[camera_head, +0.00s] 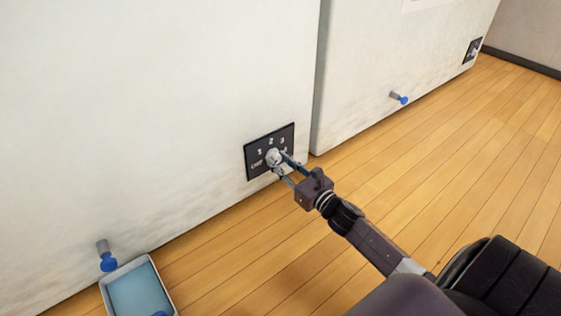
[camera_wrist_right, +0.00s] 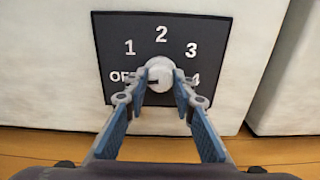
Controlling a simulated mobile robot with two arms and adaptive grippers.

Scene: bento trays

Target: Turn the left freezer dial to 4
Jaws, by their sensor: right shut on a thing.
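The left freezer dial (camera_head: 274,155) is a round white knob on a black panel (camera_head: 251,172) low on the left freezer. The panel carries white marks OFF, 1, 2, 3 and 4. In the right wrist view the dial (camera_wrist_right: 159,68) sits at the panel's middle, and a short dark mark on it points left, towards OFF. My right gripper (camera_head: 279,165) reaches in from the lower right and is shut on the dial, one finger on each side. Its blue-padded fingers (camera_wrist_right: 160,84) partly cover OFF and 4. My left gripper is not in view.
The right freezer (camera_head: 390,60) stands beside the left one across a narrow gap, with its own dark dial panel (camera_head: 473,50) and a blue-tipped spout (camera_head: 400,97). Another blue-tipped spout (camera_head: 106,257) is above a tray (camera_head: 171,295) at lower left. Wooden floor (camera_head: 440,160) is clear.

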